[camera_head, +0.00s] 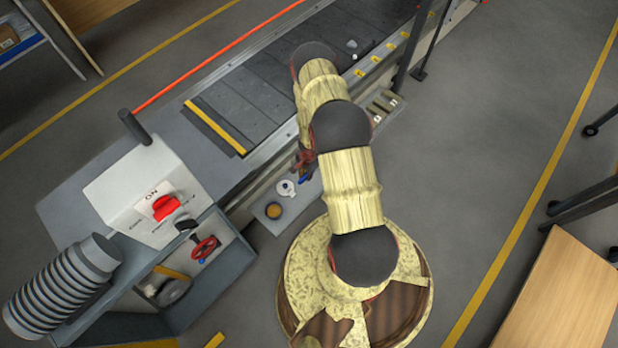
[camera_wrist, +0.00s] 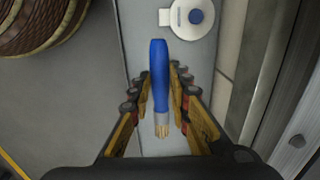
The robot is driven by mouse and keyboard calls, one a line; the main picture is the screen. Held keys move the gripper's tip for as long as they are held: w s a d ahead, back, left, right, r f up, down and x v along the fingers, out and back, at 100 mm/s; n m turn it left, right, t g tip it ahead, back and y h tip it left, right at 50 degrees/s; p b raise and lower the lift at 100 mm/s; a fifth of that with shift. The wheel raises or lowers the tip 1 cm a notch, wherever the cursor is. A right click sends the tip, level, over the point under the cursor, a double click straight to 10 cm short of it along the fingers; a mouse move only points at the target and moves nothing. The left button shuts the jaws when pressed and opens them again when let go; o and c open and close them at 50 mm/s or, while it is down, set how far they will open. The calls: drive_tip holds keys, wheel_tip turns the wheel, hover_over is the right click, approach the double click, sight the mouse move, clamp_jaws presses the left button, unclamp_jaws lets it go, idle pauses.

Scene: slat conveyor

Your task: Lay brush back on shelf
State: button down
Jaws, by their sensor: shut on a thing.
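The brush (camera_wrist: 160,82) has a blue handle and pale bristles, which point toward the bottom of the wrist view. My gripper (camera_wrist: 158,72) is shut on its handle, with one finger on each side. The brush is over the narrow grey shelf (camera_wrist: 135,25) at the conveyor's side; I cannot tell whether it touches it. In the head view the shelf (camera_head: 269,226) lies left of my arm, and my gripper (camera_head: 303,172) is partly hidden by the arm, with a small bit of blue showing there.
An amber round item (camera_head: 273,211) is also on the shelf. The conveyor (camera_head: 265,85) runs behind it. A control box with a red switch (camera_head: 166,207) stands at left.

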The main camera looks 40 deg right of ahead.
sight(309, 189)
drive_tip(key=shift+s+d+f+b, duration=0.1)
drive_tip(key=shift+s+f+b, duration=0.15)
drive_tip(key=shift+f+b, duration=1.05)
drive_tip(key=shift+s+a+f+b, duration=0.1)
drive_tip(key=shift+s+f+b, duration=0.35)
drive_tip(key=shift+f, duration=1.45)
drive_tip(key=shift+s+d+f+b, duration=0.1)
drive_tip(key=shift+f+b, duration=1)
drive_tip(key=shift+f, duration=0.5)
drive_tip(key=shift+f+b, duration=0.45)
drive_tip(key=shift+f, duration=0.1)
drive_tip(key=c, duration=1.7)
unclamp_jaws()
drive_tip(key=shift+o, duration=0.6)
drive_tip(key=shift+r, duration=0.1)
wheel_tip(309, 189, up, 12)
drive_tip(key=shift+s, duration=0.15)
